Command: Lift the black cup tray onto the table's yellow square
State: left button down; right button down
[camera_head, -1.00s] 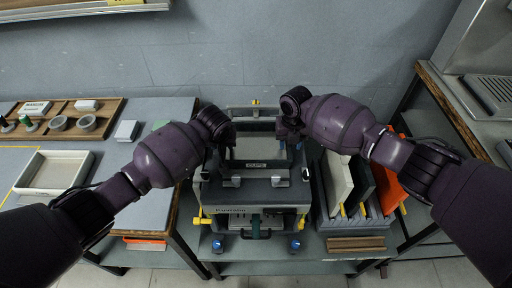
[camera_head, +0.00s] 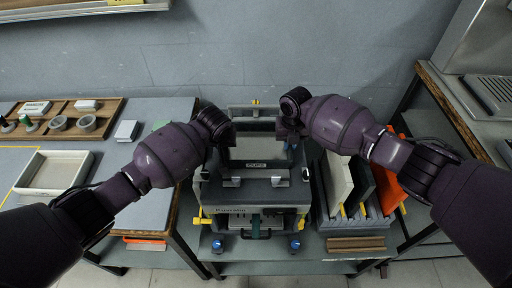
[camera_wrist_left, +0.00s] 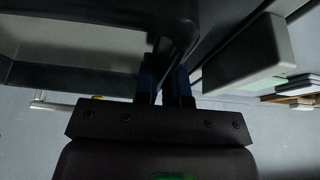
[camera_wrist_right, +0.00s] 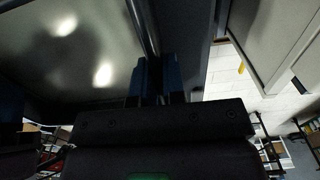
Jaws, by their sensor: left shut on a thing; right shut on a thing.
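The black cup tray (camera_head: 256,165), with a pale inside and a small label on its front, is at the top of the machine in the middle of the head view. My left gripper (camera_wrist_left: 165,82) is shut on the tray's left wall, blue fingers either side of the dark rim. My right gripper (camera_wrist_right: 163,78) is shut on the tray's right wall. Both fingertips are mostly hidden in the head view. I cannot tell whether the tray touches the machine.
The boiler machine (camera_head: 235,212) has yellow side handles. A white tray (camera_head: 84,160) stands on the left table, beside a wooden organiser (camera_head: 66,118). A rack with upright panels (camera_head: 340,180) stands right of the machine. The wall (camera_head: 250,60) is close behind.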

pick_arm(q)
jog(key=shift+r, duration=0.15)
pick_arm(e)
jog(key=shift+r, duration=0.1)
